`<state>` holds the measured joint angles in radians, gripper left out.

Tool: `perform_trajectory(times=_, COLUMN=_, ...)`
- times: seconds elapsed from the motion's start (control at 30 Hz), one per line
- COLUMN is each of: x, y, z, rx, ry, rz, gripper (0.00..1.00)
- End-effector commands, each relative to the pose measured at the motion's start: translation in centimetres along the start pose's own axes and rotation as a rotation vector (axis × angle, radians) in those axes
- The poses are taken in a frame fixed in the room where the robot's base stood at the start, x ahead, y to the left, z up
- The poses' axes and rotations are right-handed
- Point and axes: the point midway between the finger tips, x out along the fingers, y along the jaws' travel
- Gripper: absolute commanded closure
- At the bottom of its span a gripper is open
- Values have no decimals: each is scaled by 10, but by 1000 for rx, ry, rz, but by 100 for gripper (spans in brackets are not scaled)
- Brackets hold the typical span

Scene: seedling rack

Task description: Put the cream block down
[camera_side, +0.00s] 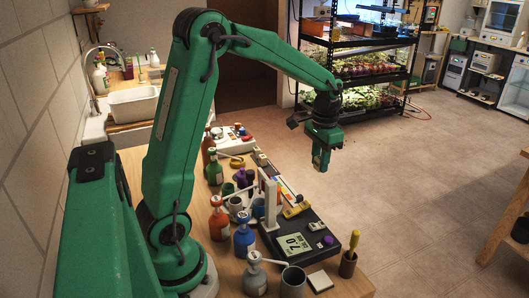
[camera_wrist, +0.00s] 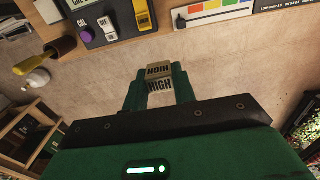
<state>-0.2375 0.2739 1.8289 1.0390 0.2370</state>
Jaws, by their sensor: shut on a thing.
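My gripper (camera_side: 320,165) is raised at the end of the arm in the side view, off the far side of the workbench. In the wrist view my gripper (camera_wrist: 158,75) has its green fingers shut on the cream block (camera_wrist: 160,87) from both sides. The block shows two faces marked "HIGH", one pale and one tan. Bare floor lies behind and below it, and it touches nothing but the fingers. In the side view the block is small and hard to make out between the fingertips.
The workbench carries a black meter (camera_side: 300,246) reading 7.0, a white square (camera_side: 320,281), a cup with a yellow-handled tool (camera_side: 350,254), a grey mug (camera_side: 293,282) and several bottles. A plant rack (camera_side: 358,60) stands behind. Open floor (camera_side: 420,180) lies to the right.

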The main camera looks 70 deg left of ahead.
Motion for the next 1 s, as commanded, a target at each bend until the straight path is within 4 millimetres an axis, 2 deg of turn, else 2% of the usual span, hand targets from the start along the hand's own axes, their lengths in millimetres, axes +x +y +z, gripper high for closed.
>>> perform_trajectory(times=0.03, x=6, y=-17, z=1, rx=-8, ry=-2, rz=1, gripper=95)
perform_trajectory(times=0.2, x=21, y=-63, z=7, rx=-7, ry=-1, rz=1, gripper=95)
perform_trajectory(times=0.4, x=34, y=-100, z=15, rx=-4, ry=0, rz=0, gripper=95)
perform_trajectory(times=0.6, x=39, y=-114, z=19, rx=0, ry=1, rz=0, gripper=95)
perform_trajectory(times=1.0, x=40, y=-116, z=20, rx=0, ry=0, rz=0, gripper=95)
